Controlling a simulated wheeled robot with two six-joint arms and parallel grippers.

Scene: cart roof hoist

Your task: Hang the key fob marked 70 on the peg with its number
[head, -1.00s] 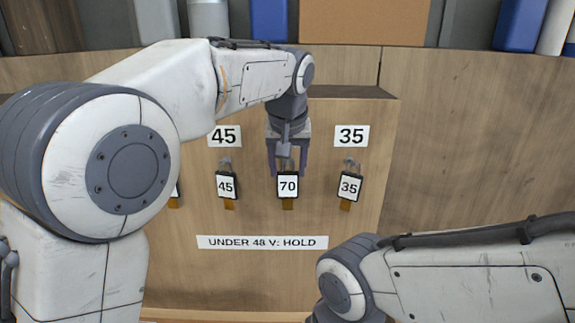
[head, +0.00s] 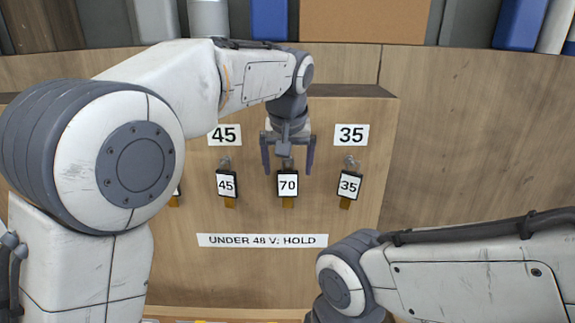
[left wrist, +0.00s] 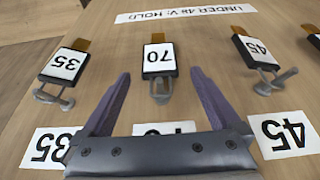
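The fob marked 70 (head: 288,184) is a white tag in a black frame with an orange-brown end. It hangs at the middle peg (left wrist: 160,95) of the wooden board, between the fob marked 45 (head: 226,184) and the fob marked 35 (head: 349,185). The number label (left wrist: 165,128) above the middle peg is mostly hidden by my left gripper (head: 288,170). That gripper is open and empty, its fingers spread to either side of the middle peg and apart from the fob. The fob also shows upside down in the left wrist view (left wrist: 159,60). My right gripper is out of view.
Board labels 45 (head: 224,135) and 35 (head: 351,135) sit above the neighbouring pegs. A strip reading "UNDER 48 V: HOLD" (head: 262,241) is below. Another fob (head: 176,195) is mostly hidden by my left arm. Bins and a cardboard box (head: 363,22) stand behind the board.

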